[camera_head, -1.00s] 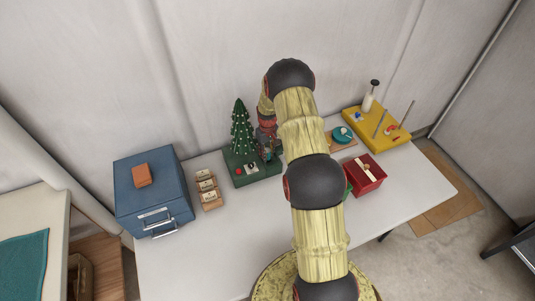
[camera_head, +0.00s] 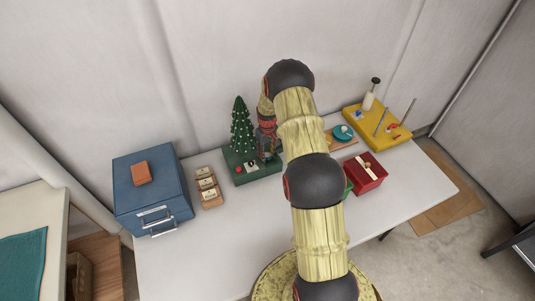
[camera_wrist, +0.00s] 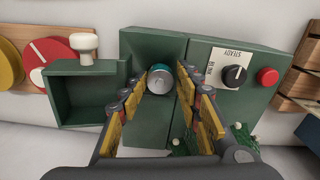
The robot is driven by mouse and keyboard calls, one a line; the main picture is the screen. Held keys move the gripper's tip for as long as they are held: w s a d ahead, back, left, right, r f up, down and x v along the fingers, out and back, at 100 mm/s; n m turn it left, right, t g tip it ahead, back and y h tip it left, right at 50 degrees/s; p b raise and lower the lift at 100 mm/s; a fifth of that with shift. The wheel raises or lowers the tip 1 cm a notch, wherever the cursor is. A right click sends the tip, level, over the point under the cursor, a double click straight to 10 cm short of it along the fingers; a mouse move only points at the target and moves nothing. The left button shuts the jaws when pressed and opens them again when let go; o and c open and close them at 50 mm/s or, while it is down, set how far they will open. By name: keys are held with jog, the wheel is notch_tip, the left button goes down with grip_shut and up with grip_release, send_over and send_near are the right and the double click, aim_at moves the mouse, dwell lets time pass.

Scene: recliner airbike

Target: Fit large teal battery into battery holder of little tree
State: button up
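The little tree (camera_head: 241,127) stands on a dark green base (camera_head: 243,177) at the back of the table. My gripper (camera_wrist: 161,76) is over this base, its yellow-padded fingers on either side of the large teal battery (camera_wrist: 160,80). The fingers appear shut on the battery near their tips. The battery is seen nearly end-on, with its silvery end toward the wrist camera. Its far end is hidden, so I cannot tell how deep it sits in the holder. In the head view my arm hides most of the gripper.
The base carries a black knob (camera_wrist: 235,75) and red button (camera_wrist: 268,77). An open green box (camera_wrist: 86,92) adjoins it in the wrist view. A blue cabinet (camera_head: 153,190), wooden block rack (camera_head: 209,187), red box (camera_head: 366,174) and yellow board (camera_head: 377,125) stand around. The front table is clear.

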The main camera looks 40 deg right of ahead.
aim_at(267, 154)
jog(key=shift+o, duration=0.8)
jog(key=shift+d+r, duration=0.1)
jog(key=shift+r, duration=0.2)
notch_tip(267, 154, up, 7)
jog(key=shift+r, duration=0.15)
jog(key=shift+a, duration=0.2)
dwell(0.6)
